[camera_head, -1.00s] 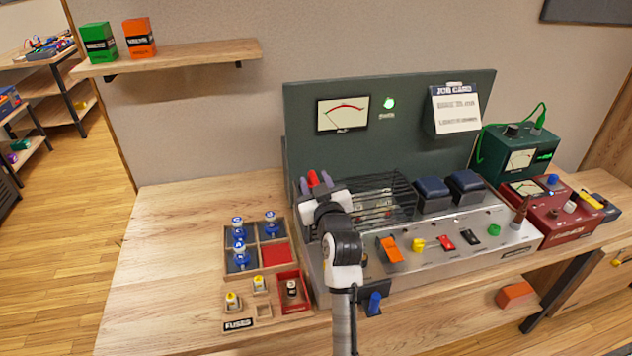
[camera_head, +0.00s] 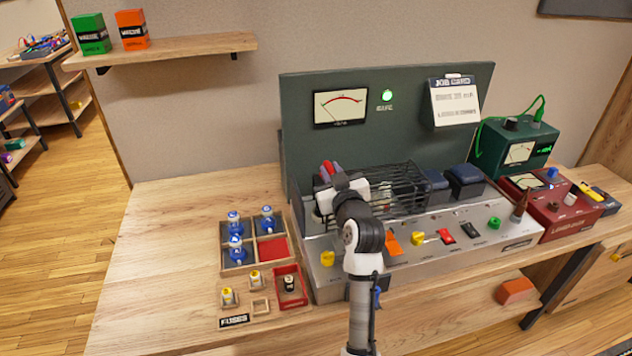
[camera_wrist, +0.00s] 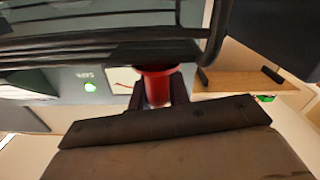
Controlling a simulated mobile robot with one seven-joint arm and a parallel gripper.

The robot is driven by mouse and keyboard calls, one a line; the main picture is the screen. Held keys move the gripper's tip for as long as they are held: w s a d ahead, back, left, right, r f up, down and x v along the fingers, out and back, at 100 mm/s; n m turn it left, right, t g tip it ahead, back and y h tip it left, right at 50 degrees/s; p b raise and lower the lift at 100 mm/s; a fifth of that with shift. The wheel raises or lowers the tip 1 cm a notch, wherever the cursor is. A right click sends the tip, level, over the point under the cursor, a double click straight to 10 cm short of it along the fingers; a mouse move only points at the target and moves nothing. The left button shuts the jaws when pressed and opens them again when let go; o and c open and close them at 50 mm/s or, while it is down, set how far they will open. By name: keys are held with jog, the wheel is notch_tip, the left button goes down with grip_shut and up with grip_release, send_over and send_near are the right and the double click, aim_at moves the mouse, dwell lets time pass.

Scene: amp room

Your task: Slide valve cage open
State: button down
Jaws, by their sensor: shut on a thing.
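The valve cage (camera_head: 405,188) is a dark wire cage on the grey amp chassis (camera_head: 470,228), left of the middle. Its right end partly covers the left of two blue-topped blocks (camera_head: 435,182). My gripper (camera_head: 329,172) is at the cage's left end, with its fingers around a red handle (camera_head: 324,168). In the wrist view, the red handle (camera_wrist: 158,82) sits between the fingers, and the cage's dark bars (camera_wrist: 110,45) cross the top. My arm hides part of the chassis and the cage's front left.
A green back panel with a meter (camera_head: 340,106) stands behind. A wooden tray (camera_head: 225,262) with blue-based valves and fuses lies to the left. Switches and knobs line the chassis front. A red box (camera_head: 565,212) and green meter box (camera_head: 515,150) stand to the right.

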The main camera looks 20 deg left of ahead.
aim_at(418, 173)
jog(key=w+d+b, duration=0.3)
jog(key=w+d, duration=0.1)
jog(key=d, duration=0.2)
jog(key=w+d+b, duration=0.4)
jog(key=w+d, duration=0.1)
jog(key=d, duration=0.2)
jog(key=w+d+b, duration=0.3)
jog(key=w+d, duration=0.1)
jog(key=d, duration=0.2)
jog(key=shift+w+d, duration=0.15)
jog(key=shift+d, duration=0.2)
jog(key=c, duration=1.4)
grip_release()
jog(key=shift+o, duration=0.2)
jog(key=b+v, duration=0.3)
jog(key=v, duration=1)
jog(key=shift+s+d, duration=0.25)
jog(key=shift+s, duration=0.1)
